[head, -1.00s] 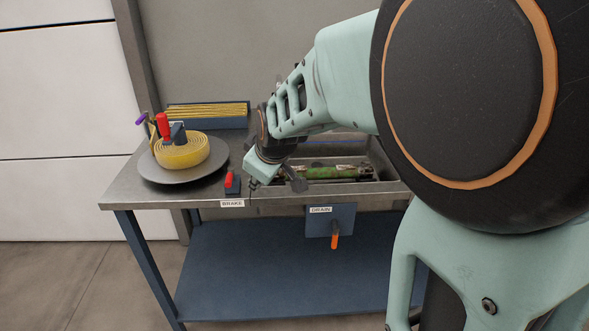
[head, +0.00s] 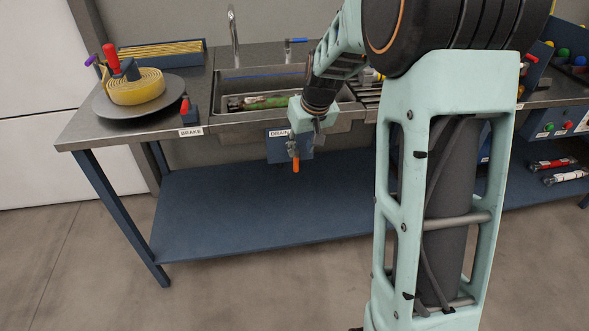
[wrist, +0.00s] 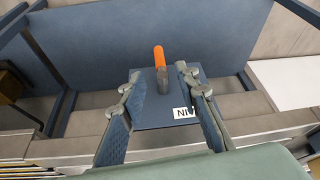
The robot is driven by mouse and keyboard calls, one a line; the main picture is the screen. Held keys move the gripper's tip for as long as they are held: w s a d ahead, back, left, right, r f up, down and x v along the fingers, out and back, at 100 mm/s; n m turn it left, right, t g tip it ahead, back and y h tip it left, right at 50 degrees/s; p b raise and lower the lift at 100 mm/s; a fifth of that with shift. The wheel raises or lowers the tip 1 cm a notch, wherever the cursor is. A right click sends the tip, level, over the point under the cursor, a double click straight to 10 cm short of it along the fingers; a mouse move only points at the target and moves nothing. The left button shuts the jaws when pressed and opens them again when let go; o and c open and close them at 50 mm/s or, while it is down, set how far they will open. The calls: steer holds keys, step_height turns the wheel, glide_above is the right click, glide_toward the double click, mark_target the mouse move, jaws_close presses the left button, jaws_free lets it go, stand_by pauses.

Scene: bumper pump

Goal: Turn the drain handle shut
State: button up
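The drain handle (head: 296,166) has an orange grip and hangs straight down from a blue plate (head: 274,151) labelled DRAIN on the front of the sink. In the wrist view the orange grip (wrist: 159,57) stands between my two fingers, with its dark shaft lower between them. My gripper (head: 293,149) is in front of the plate, and in the wrist view (wrist: 158,80) its fingers are apart, one on each side of the handle. I see gaps on both sides of the handle. My wrist and fingers hide the handle's upper part in the head view.
The metal sink (head: 228,119) holds a green cylindrical part (head: 262,102). A red brake lever (head: 185,106) and a turntable (head: 103,107) with a yellow coil stand to the left. A blue lower shelf (head: 240,205) lies below the handle with clear space above it.

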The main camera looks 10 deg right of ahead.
mark_target(297, 160)
steer(key=b+x, duration=0.2)
steer(key=x, duration=0.8)
steer(key=shift+f, duration=0.25)
jaws_close()
